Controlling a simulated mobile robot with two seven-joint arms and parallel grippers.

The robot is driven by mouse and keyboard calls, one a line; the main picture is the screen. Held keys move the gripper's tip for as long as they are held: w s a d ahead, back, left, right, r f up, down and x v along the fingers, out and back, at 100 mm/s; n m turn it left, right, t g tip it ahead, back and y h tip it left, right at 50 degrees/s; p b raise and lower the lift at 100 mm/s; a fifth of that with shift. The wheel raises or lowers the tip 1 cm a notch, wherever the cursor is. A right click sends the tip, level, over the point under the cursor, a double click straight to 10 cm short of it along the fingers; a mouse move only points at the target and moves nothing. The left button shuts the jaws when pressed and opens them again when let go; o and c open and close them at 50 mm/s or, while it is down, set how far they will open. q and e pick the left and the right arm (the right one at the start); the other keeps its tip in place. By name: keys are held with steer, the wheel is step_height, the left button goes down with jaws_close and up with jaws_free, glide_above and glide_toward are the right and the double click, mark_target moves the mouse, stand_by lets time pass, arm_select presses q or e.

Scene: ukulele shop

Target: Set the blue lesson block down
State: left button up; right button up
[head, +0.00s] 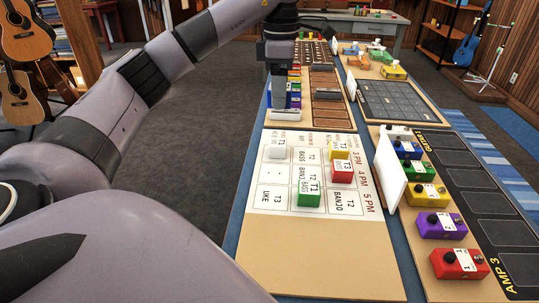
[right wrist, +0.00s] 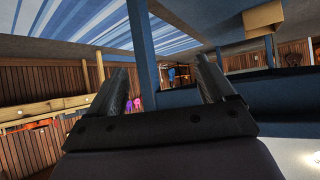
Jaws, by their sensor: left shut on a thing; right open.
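My right gripper (right wrist: 160,75) is open and empty in the right wrist view, away from the chart.
A brown board with slots (head: 325,95) lies beyond the chart. To the right are a dark grid board (head: 395,102), an upright white panel (head: 390,170) and a row of coloured pedals, including a purple one (head: 442,224). The chart's near tan strip is clear.

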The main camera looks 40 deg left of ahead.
arm_select(q)
steer(key=shift+a, duration=0.55)
step_height(320, 180, down, 4)
steer(key=f+b, duration=0.1)
steer(key=b, duration=0.1)
glide_above(275, 173)
step_height(275, 173, down, 10)
steer(key=shift+s+f, duration=0.1)
steer(key=shift+f, duration=0.05)
steer(key=shift+f+b, duration=0.35)
steer(key=shift+f, duration=2)
arm_select(e)
steer(key=shift+a+f, duration=0.45)
steer(key=shift+f, duration=0.4)
arm_select(q)
steer(key=o, duration=1.1)
steer(key=shift+f, duration=0.15)
steer(key=shift+c, duration=0.2)
